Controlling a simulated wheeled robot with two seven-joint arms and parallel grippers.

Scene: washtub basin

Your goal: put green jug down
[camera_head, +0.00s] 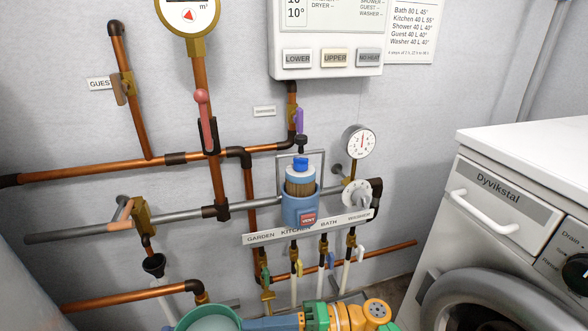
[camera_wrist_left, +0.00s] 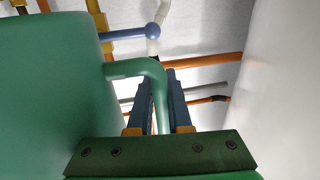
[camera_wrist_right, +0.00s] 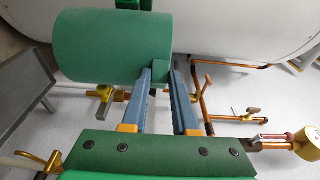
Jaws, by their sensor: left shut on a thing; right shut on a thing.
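The green jug (camera_head: 208,309) shows at the bottom edge of the head view, its round mouth upward and its lower part cut off. My right gripper (camera_head: 258,324) reaches it from the right. In the right wrist view the green jug (camera_wrist_right: 110,47) lies just beyond the fingers, and my right gripper (camera_wrist_right: 164,72) is shut at its handle side. In the left wrist view a large green jug body (camera_wrist_left: 50,85) fills the left side, and my left gripper (camera_wrist_left: 160,90) is shut on a green handle. I cannot tell whether both views show the same jug.
Copper pipes (camera_head: 195,158), labelled valves and a blue filter cup (camera_head: 300,208) cover the wall behind the jug. A white washing machine (camera_head: 500,230) stands at the right. A grey stool-like surface (camera_wrist_right: 22,90) shows at the left of the right wrist view.

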